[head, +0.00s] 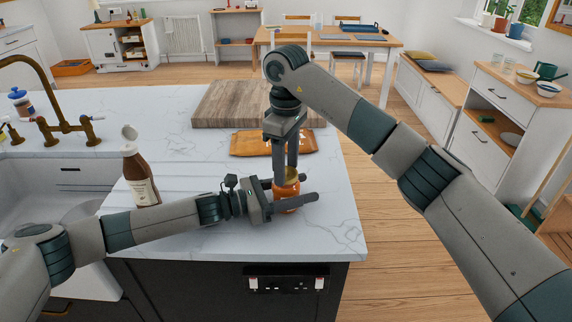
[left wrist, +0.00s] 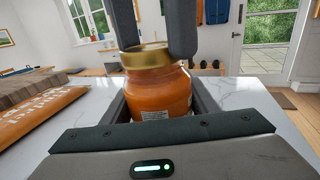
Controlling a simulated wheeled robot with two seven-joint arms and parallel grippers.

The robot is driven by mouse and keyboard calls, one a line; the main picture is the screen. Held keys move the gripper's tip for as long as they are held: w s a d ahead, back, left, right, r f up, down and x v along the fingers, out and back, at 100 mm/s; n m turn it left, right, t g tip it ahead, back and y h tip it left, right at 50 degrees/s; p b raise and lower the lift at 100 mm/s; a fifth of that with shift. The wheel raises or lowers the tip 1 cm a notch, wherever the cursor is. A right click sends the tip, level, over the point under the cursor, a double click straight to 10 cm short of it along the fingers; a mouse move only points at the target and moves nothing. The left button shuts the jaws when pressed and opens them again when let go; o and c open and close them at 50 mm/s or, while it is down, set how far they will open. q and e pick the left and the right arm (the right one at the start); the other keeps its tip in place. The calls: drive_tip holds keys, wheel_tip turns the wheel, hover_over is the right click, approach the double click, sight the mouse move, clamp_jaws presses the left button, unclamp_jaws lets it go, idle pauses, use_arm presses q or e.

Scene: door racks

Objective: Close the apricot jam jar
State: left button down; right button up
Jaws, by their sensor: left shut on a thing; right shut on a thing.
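The apricot jam jar (head: 288,188) stands upright near the counter's front right edge, with orange contents. My left gripper (head: 286,194) is shut around its body from the left. In the left wrist view the jar (left wrist: 158,95) sits between the left fingers. A gold lid (left wrist: 146,57) is at the jar's mouth and looks slightly tilted; I cannot tell whether it is fully seated. My right gripper (head: 286,174) comes straight down from above and is shut on the lid. Its two fingers flank the lid in the left wrist view (left wrist: 154,45). The right fingers partly hide the lid in the head view.
An orange packet (head: 248,144) lies behind the jar, in front of a wooden board (head: 215,103). A brown bottle (head: 139,178) with its cap flipped up stands at the left, behind my left arm. A sink and brass tap (head: 60,125) are further left.

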idle(0.3)
drive_tip(key=o, duration=1)
drive_tip(key=shift+d, duration=0.1)
drive_tip(key=shift+c, duration=0.4)
